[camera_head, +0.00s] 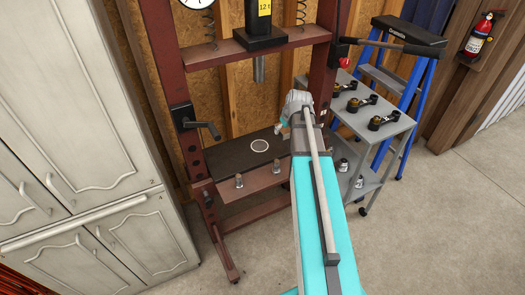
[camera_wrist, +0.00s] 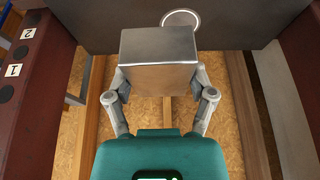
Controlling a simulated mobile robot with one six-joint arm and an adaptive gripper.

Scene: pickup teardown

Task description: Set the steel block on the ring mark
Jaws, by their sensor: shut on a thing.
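The steel block (camera_wrist: 158,62) is a plain grey metal block, held between the fingers of my gripper (camera_wrist: 160,92) in the wrist view. The ring mark (camera_head: 259,145) is a white circle on the dark bed plate of the red press in the head view. In the wrist view the ring mark (camera_wrist: 181,19) shows just past the block's upper edge, its near part hidden by the block. In the head view my gripper (camera_head: 284,127) is to the right of the ring, and my arm hides most of it and the block. Any gap between block and plate is unclear.
The press ram (camera_head: 259,69) hangs above the plate. Red press posts (camera_head: 168,60) stand on both sides. Two metal pegs (camera_head: 239,181) stand on the front beam. A grey cart (camera_head: 372,125) with black and brass parts is at right. White cabinets (camera_head: 70,110) are at left.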

